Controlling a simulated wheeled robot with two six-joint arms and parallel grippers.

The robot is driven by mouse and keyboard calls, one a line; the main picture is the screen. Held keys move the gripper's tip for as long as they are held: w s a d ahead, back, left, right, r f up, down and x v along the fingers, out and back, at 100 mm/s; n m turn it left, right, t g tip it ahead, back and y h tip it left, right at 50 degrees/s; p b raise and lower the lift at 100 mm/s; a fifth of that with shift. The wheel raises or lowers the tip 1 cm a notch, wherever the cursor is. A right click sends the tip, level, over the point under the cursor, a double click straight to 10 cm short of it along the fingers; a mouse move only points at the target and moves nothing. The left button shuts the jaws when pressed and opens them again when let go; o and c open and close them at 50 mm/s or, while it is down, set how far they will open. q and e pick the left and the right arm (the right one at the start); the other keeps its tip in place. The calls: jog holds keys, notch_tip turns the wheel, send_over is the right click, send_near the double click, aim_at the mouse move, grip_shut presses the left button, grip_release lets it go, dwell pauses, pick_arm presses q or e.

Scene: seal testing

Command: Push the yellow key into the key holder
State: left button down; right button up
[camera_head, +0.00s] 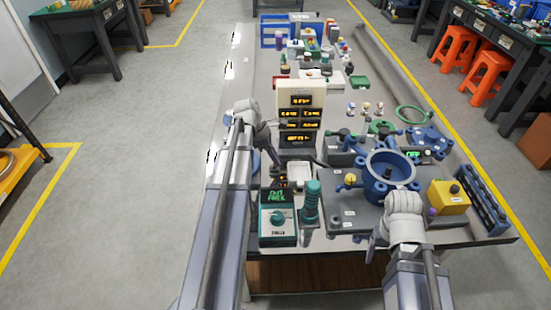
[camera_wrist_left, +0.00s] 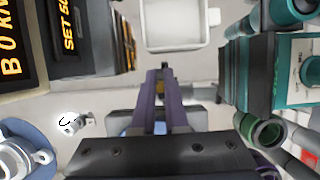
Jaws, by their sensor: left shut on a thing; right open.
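My left gripper (camera_wrist_left: 162,82) is shut with its purple-grey fingers pointing up the left wrist view. I cannot make out the key holder clearly in either view. My right gripper (camera_head: 374,243) is open near the bench's front edge, below the blue round vessel, and looks empty.
A white tray (camera_wrist_left: 178,42) lies ahead of the left fingertips. The display tower (camera_head: 301,98) stands left of the blue vessel (camera_head: 389,172). A teal meter (camera_head: 278,226) and teal-handled tool (camera_head: 311,202) stand in front. A yellow box (camera_head: 448,197) is at right.

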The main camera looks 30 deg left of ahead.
pick_arm(q)
jog(key=shift+f+b, duration=0.4)
jog(key=shift+f, duration=0.05)
jog(key=c, duration=0.9)
grip_release()
jog(key=shift+r, duration=0.1)
jog(key=shift+o, duration=0.2)
jog(key=shift+r, duration=0.1)
jog(key=shift+r+p, duration=2.45)
jog(key=shift+p, duration=0.15)
jog(key=shift+f, duration=0.1)
